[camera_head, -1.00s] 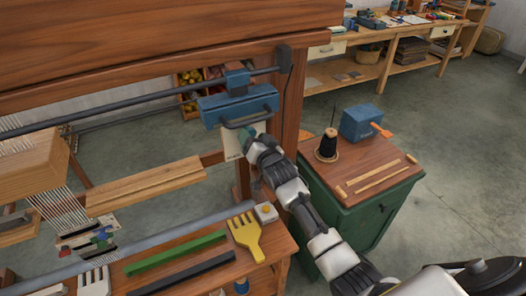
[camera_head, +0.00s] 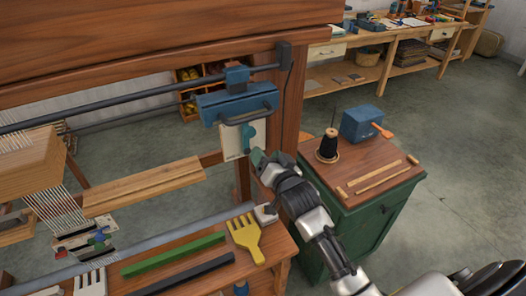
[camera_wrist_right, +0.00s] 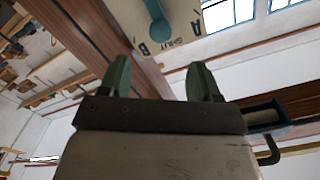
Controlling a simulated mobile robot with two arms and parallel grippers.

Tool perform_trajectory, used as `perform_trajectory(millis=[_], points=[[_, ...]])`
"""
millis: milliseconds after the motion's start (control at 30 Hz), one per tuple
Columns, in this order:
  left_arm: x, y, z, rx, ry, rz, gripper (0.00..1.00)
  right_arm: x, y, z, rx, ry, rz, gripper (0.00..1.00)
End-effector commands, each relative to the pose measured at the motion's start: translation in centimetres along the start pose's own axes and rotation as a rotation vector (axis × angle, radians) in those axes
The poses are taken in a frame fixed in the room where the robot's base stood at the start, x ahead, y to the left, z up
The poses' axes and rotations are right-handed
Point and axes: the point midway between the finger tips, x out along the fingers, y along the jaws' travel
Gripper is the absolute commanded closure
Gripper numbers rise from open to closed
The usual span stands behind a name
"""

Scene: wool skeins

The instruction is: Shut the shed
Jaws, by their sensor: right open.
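A cream plate (camera_head: 230,143) hangs under a blue housing (camera_head: 212,106) on the loom's post. A teal lever (camera_head: 248,134) sits on it. In the right wrist view the plate (camera_wrist_right: 182,14) carries the marks A, SHUT and B, and the lever (camera_wrist_right: 157,30) ends near SHUT and B; its exact setting is unclear. My right gripper (camera_head: 257,157) is just below and right of the plate. In its wrist view its green fingers (camera_wrist_right: 160,78) are apart with nothing between them. White warp threads (camera_head: 45,203) show at far left. My left gripper is out of view.
A dark handle (camera_head: 246,115) juts from the blue housing above the lever. A loom bench with a yellow comb (camera_head: 245,236) and a green bar (camera_head: 174,253) lies below. A green cabinet (camera_head: 366,228) with a black spool (camera_head: 328,147) stands at right.

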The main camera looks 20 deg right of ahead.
Motion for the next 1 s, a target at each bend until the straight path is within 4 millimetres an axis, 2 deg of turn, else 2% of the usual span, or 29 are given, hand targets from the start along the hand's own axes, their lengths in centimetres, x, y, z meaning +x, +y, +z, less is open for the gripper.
perform_trajectory(millis=[233, 367, 467, 500, 633, 800, 1000], points=[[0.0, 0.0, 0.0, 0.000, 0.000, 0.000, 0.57, -0.4, 0.1, 0.5, -0.010, -0.019, 0.010, 0.37], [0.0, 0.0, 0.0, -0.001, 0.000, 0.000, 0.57, -3.1, 0.6, 3.1, -0.075, -0.141, 0.072, 0.37], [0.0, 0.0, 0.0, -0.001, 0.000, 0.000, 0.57, -7.3, 1.2, 6.3, -0.169, -0.317, 0.145, 0.37], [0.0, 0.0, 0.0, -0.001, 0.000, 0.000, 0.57, -9.3, 1.4, 7.6, -0.213, -0.401, 0.173, 0.37], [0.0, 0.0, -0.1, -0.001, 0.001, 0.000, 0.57, -15.9, 1.8, 10.6, -0.336, -0.653, 0.231, 0.37], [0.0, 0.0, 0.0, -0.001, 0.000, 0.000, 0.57, -22.1, 1.8, 12.2, -0.436, -0.883, 0.255, 0.37], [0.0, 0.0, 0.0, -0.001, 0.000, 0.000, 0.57, -27.9, 1.4, 12.8, -0.513, -1.091, 0.254, 0.37]])
